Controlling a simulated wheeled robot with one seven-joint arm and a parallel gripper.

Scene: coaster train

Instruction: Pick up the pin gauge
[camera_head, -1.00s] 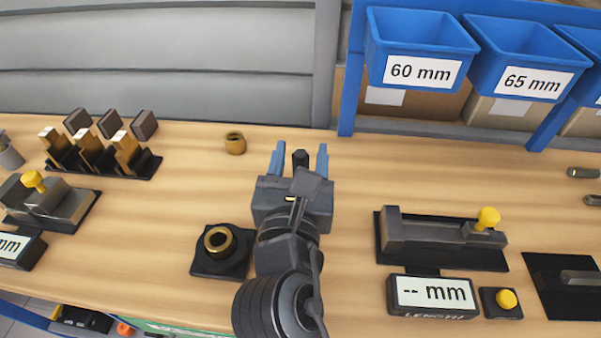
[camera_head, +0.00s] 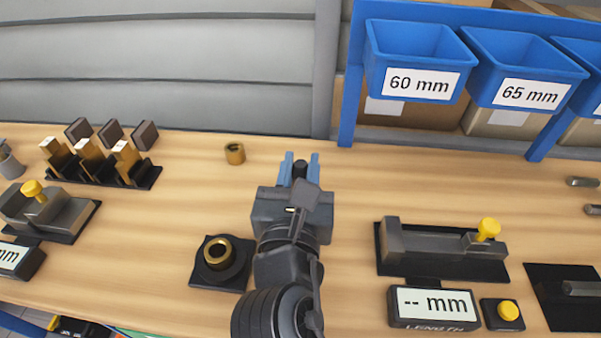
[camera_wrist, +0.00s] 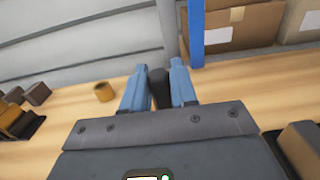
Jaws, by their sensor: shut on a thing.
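The pin gauge shows only as a dark rounded end (camera_head: 300,168) between the fingers of my gripper (camera_head: 300,164). In the wrist view the same dark pin gauge (camera_wrist: 160,88) stands between the two blue fingers of my gripper (camera_wrist: 158,84). My gripper is shut on it, over the middle of the table. The lower part of the pin gauge is hidden behind the gripper body. I cannot tell how far its lower end is from the table.
A brass ring (camera_head: 235,153) stands to the left. A black block with a brass bushing (camera_head: 218,254) is at the lower left. A length gauge (camera_head: 440,245) with its display (camera_head: 433,305) is on the right. Blue bins (camera_head: 418,58) hang behind.

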